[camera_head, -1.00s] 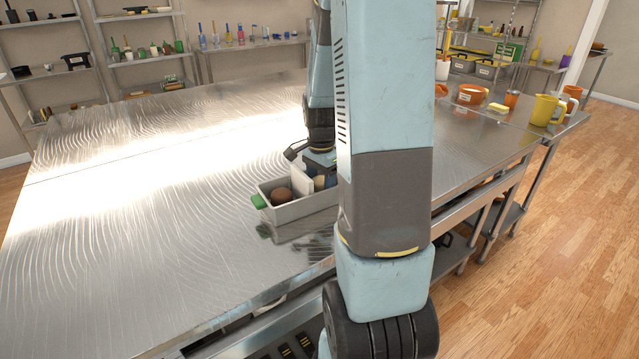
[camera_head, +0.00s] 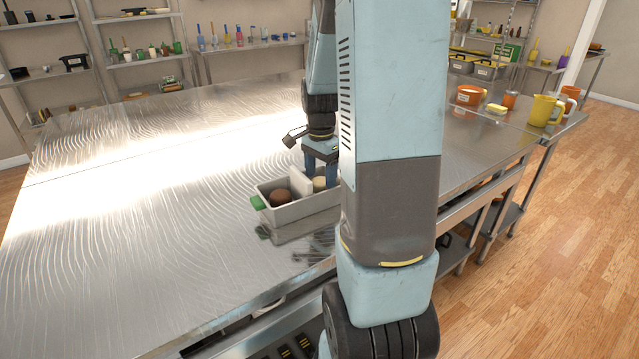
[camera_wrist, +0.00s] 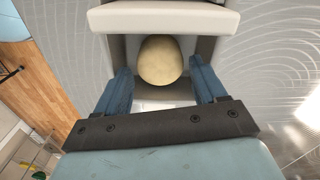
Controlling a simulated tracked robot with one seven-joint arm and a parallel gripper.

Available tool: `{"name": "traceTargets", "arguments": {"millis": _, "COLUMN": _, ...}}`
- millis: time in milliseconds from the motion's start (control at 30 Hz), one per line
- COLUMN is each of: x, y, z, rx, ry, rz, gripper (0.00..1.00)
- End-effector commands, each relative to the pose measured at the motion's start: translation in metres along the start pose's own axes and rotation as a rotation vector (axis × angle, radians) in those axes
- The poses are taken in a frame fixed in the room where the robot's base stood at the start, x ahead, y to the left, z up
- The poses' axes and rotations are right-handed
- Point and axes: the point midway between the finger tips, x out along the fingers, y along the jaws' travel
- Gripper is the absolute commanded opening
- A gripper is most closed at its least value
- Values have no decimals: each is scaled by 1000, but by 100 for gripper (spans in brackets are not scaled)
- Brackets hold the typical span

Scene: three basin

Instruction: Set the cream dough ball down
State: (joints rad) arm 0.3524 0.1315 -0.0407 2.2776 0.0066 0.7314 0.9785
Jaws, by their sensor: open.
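The cream dough ball (camera_wrist: 161,61) rests in a compartment of the grey bin, seen from above in the wrist view. In the head view a small part of the dough ball (camera_head: 319,183) shows below my gripper. My gripper (camera_wrist: 160,88) is open, its two blue fingers apart and clear of the ball. In the head view my gripper (camera_head: 320,172) is over the right part of the bin (camera_head: 300,211), partly hidden by my arm.
A white divider (camera_head: 300,182) stands in the bin, with a brown ball (camera_head: 281,196) left of it and a green piece (camera_head: 258,202) at the left end. The steel table (camera_head: 150,200) is clear to the left. Cups and a yellow pitcher (camera_head: 542,110) stand at the right.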

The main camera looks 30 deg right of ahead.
Motion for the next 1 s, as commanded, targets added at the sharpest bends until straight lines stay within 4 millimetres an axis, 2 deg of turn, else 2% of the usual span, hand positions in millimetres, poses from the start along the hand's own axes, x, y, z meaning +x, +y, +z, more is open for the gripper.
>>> {"name": "traceTargets", "arguments": {"millis": 100, "x": -26, "y": -1, "z": 0, "rx": 0, "ry": 3, "rz": -4, "gripper": 70}}
{"name": "traceTargets", "arguments": {"millis": 300, "x": -60, "y": -1, "z": 0, "rx": -1, "ry": 2, "rz": -3, "gripper": 70}}
{"name": "traceTargets", "arguments": {"millis": 633, "x": -88, "y": 1, "z": 4, "rx": -22, "ry": 5, "rz": -8, "gripper": 70}}
{"name": "traceTargets", "arguments": {"millis": 767, "x": -104, "y": 6, "z": 22, "rx": -121, "ry": 23, "rz": -41, "gripper": 70}}
{"name": "traceTargets", "arguments": {"millis": 1000, "x": -144, "y": 31, "z": 76, "rx": -447, "ry": 94, "rz": -137, "gripper": 70}}
